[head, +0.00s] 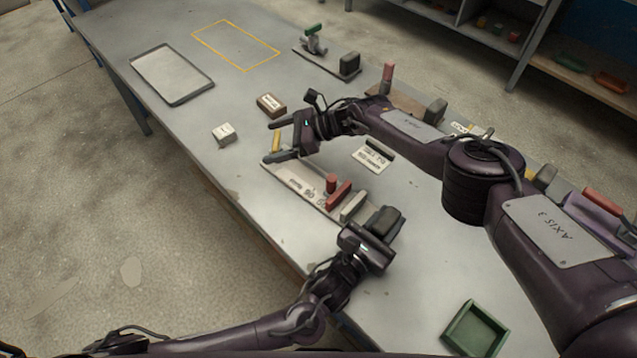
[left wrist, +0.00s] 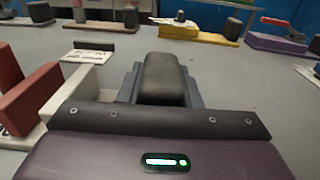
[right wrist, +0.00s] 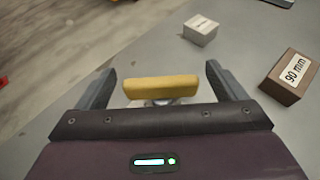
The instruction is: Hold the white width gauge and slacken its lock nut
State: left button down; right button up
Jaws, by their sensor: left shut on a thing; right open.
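The white width gauge (head: 305,190) lies on the bench, with a numbered scale and a red block (head: 339,195). Its pale body also shows in the left wrist view (left wrist: 92,88). My left gripper (head: 378,232) is shut on the dark grip block (left wrist: 165,78) at the gauge's near end. A yellow bar (head: 276,141), which looks like the lock nut's handle, stands at the far end. My right gripper (head: 284,138) is open there. In the right wrist view the yellow bar (right wrist: 160,88) lies between the spread fingers, with gaps on both sides.
A brown 90 mm block (right wrist: 292,76) and a white block (right wrist: 200,30) lie beyond the right gripper. A printed card (head: 372,158) lies beside the gauge. A grey tray (head: 172,76), a green-handled fixture (head: 313,42) and a green tray (head: 474,332) stand elsewhere on the bench.

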jog(key=v, duration=1.1)
jog(key=shift+d, duration=0.4)
